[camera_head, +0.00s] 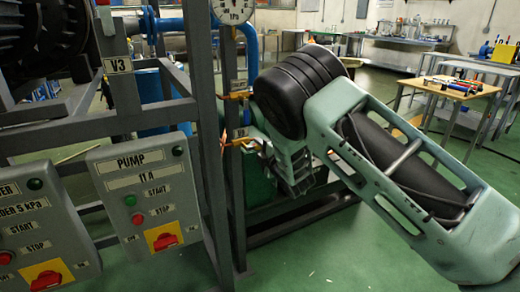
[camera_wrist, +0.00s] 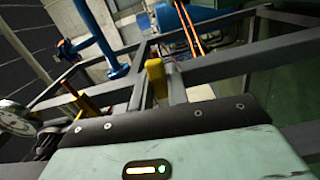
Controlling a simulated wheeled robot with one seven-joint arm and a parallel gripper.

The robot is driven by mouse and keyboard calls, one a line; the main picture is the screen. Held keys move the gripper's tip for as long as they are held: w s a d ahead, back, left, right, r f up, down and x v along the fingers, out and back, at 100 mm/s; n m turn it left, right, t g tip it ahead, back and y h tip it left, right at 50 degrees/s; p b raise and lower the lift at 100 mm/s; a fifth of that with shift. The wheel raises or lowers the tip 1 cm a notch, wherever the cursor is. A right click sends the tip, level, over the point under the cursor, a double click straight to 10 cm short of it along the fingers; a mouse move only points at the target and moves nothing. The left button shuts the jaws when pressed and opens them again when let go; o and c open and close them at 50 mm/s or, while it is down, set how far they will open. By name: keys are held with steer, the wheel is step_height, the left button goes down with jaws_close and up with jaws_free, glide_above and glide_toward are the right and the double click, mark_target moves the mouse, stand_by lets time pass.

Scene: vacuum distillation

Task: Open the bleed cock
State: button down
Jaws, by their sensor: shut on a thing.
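Two small cocks with yellow-orange levers sit one above the other on the dark frame post under the pressure gauge. The upper lever (camera_head: 237,96) stands free of my gripper. My gripper (camera_head: 258,146) is at the lower cock (camera_head: 240,142), shut on its lever. The fingertips and their contact are small and partly hidden by my gripper's body. In the wrist view a yellow lever (camera_wrist: 155,78) stands just beyond the gripper housing, and another yellow lever (camera_wrist: 82,98) is further left. The cocks' small tags are too small to read, so I cannot tell which is named bleed cock.
The gauge (camera_head: 235,12) is above the cocks. A pump control box (camera_head: 148,195) and a second box (camera_head: 42,235) hang left of the post. Grey frame bars (camera_head: 100,125) surround the work area. Green floor is open at the lower right, with a wooden table (camera_head: 460,88) behind.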

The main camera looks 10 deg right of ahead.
stand_by(0.4)
steer(key=c, duration=1.4)
jaws_free()
steer(key=shift+o, duration=0.2)
steer(key=shift+s, duration=0.1)
steer(key=v, duration=1.7)
steer(key=shift+p, duration=0.3)
